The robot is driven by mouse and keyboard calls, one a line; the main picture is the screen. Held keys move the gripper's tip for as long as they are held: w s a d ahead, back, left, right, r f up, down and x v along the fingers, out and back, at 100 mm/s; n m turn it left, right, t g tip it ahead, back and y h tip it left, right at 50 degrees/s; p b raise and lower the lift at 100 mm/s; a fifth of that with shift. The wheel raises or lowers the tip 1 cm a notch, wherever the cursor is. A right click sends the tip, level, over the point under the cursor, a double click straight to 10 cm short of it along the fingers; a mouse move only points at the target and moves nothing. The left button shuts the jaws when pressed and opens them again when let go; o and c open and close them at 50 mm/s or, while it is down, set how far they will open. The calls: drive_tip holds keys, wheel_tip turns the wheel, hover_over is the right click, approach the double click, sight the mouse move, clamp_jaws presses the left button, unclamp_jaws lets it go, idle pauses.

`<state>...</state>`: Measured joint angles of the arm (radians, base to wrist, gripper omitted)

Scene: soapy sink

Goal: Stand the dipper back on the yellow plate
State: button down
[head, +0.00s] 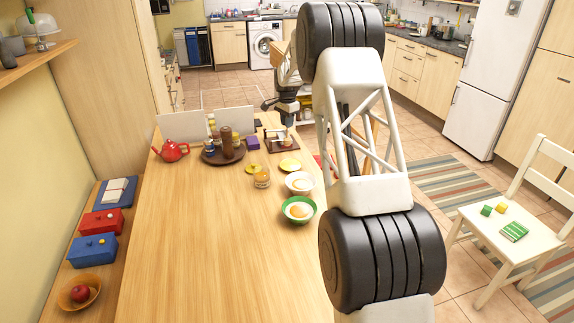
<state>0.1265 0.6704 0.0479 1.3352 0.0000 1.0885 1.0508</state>
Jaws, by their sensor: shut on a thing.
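The yellow plate (290,165) lies on the far right part of the table, near its right edge. My gripper (287,121) is beyond the plate and above it, over the wooden stand area. It is shut on a thin, tan thing that looks like the dipper; it is very small here and mostly hidden by the fingers. A honey-coloured jar (262,180) stands just nearer and left of the plate. A yellow lid-like disc (256,168) lies beside the jar.
A white bowl (299,183) and a green bowl (299,209) stand nearer along the right edge. A wooden stand (281,144), a dark round tray (209,157) and a red teapot (171,150) are at the far end. The near left table is clear.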

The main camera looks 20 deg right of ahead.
sight(287, 137)
drive_tip(key=shift+w+r, duration=0.1)
drive_tip(key=shift+w, duration=0.1)
idle(0.3)
drive_tip(key=shift+f, duration=3.2)
drive_tip(key=shift+f, duration=1.85)
drive_tip(key=shift+f, duration=0.15)
drive_tip(key=c, duration=1.1)
unclamp_jaws()
drive_tip(key=shift+r, duration=6.15)
